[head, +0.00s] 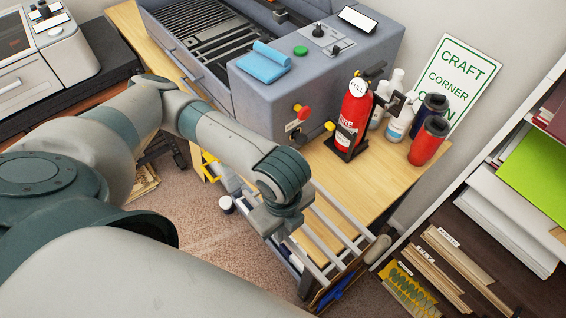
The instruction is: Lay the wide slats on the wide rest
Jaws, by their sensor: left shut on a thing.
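The rack has several parallel pale bars running down to the right. I cannot tell which bars are loose slats and which belong to a rest. My right gripper is not in view.
A wooden table (386,180) carries a grey machine (330,75), a red fire extinguisher (355,112), bottles (399,122) and a red cup (428,142). Shelves with labelled folders (455,262) stand at the right.

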